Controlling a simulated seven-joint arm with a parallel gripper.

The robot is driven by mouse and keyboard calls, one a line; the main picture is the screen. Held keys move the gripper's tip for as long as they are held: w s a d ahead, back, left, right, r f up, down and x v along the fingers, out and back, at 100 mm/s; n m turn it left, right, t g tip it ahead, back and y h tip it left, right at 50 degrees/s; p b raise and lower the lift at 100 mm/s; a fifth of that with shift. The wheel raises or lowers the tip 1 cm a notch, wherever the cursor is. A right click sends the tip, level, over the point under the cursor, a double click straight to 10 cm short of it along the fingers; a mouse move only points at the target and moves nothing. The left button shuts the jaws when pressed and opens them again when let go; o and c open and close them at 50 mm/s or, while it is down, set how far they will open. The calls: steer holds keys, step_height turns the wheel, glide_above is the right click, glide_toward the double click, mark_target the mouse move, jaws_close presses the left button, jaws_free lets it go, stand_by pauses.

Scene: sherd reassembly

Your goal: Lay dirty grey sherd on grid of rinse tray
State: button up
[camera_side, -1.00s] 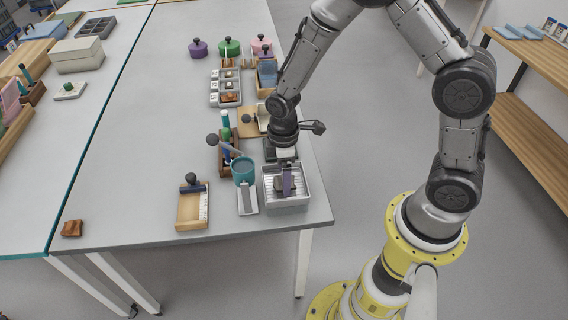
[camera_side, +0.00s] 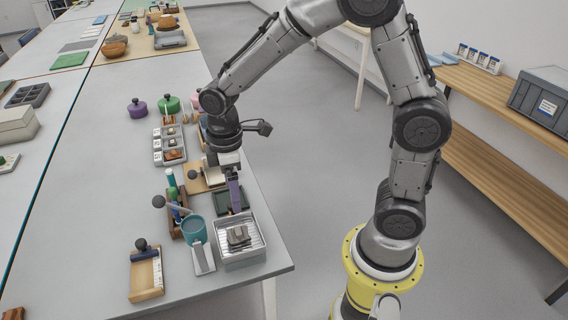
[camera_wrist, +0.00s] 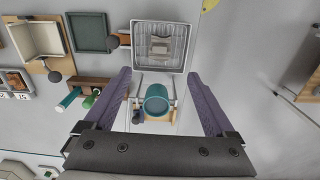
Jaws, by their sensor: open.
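The rinse tray (camera_side: 262,252) is a white box with a ribbed grid near the table's front right corner. The grey sherd (camera_side: 238,236) lies on its grid. In the wrist view the tray (camera_wrist: 184,66) is at the top centre, with the sherd (camera_wrist: 160,46) inside it, clear of the walls. My gripper (camera_side: 235,205) is above the table just behind the tray, apart from the sherd. In the wrist view my gripper (camera_wrist: 159,74) has its two purple fingers wide apart with nothing between them. Any dirt on the sherd is too small to tell.
A teal cup (camera_side: 194,230) stands left of the tray, beside a small white stand (camera_side: 203,261). A wooden tray (camera_side: 147,278) is farther left. A dark green tray (camera_wrist: 88,33) lies behind the rinse tray. Lidded pots (camera_side: 137,108) stand farther back.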

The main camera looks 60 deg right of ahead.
steer(key=s+d+r+m+t, duration=0.2)
steer(key=s+r+m, duration=0.2)
steer(key=s+r, duration=0.2)
steer(key=s+d+r+m+t, duration=0.1)
steer(key=s+r+m+t, duration=0.2)
steer(key=s+r, duration=0.3)
steer(key=s+m, duration=0.1)
steer(key=s, duration=0.4)
steer(key=shift+s+d+r+m, duration=0.25)
steer(key=shift+d+r+m, duration=0.05)
steer(key=shift+d+r, duration=0.05)
